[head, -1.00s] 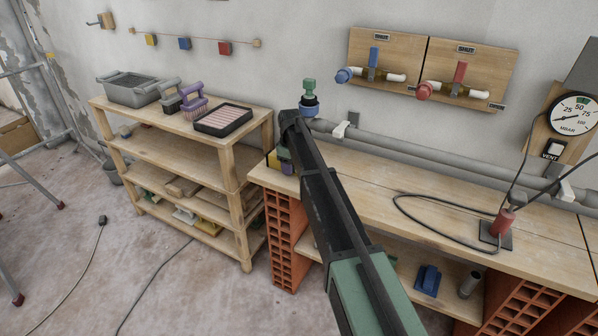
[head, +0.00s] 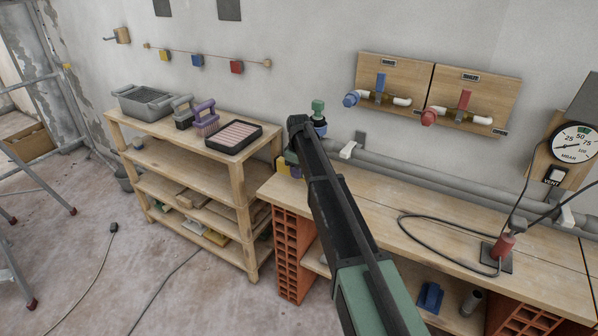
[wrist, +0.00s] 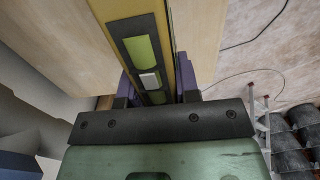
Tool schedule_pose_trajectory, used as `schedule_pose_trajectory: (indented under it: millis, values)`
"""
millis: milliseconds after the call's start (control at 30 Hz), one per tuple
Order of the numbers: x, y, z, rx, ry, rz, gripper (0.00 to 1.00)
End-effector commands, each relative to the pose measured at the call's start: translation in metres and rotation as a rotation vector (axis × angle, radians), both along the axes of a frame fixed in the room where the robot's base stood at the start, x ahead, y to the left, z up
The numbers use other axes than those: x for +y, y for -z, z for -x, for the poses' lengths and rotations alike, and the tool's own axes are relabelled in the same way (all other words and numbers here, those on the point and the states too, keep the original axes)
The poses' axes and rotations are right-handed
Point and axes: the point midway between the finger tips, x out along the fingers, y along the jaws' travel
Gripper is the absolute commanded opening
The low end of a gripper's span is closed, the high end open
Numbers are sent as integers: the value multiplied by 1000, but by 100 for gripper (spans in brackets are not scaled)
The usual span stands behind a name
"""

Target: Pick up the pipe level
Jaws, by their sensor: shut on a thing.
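The level runs up out of the top of that view. In the head view my gripper (head: 293,160) is at the left end of the workbench, close to the wall. A small yellow patch shows beside it there, probably the level; my arm hides most of it.
The workbench (head: 400,225) holds a cable and a red-handled tool (head: 503,246). Grey pipes (head: 430,177) run along the wall behind it. A wooden shelf (head: 190,165) with a bucket, brushes and a tray stands left. Two valve boards (head: 405,75) hang above.

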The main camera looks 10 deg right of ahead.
Motion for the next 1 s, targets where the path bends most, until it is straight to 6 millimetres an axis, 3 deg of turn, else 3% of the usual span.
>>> schedule_pose_trajectory:
  millis: [33, 100, 200, 333, 500, 1000]
  values:
    - [0, -37, 0, 0, 0, 0, 1]
    - [0, -65, 0, 0, 0, 0, 1]
    - [0, -101, 0, 0, 0, 0, 1]
    - [0, -131, 0, 0, 0, 0, 1]
    - [0, -144, 0, 0, 0, 0, 1]
    - [0, -141, 0, 0, 0, 0, 1]
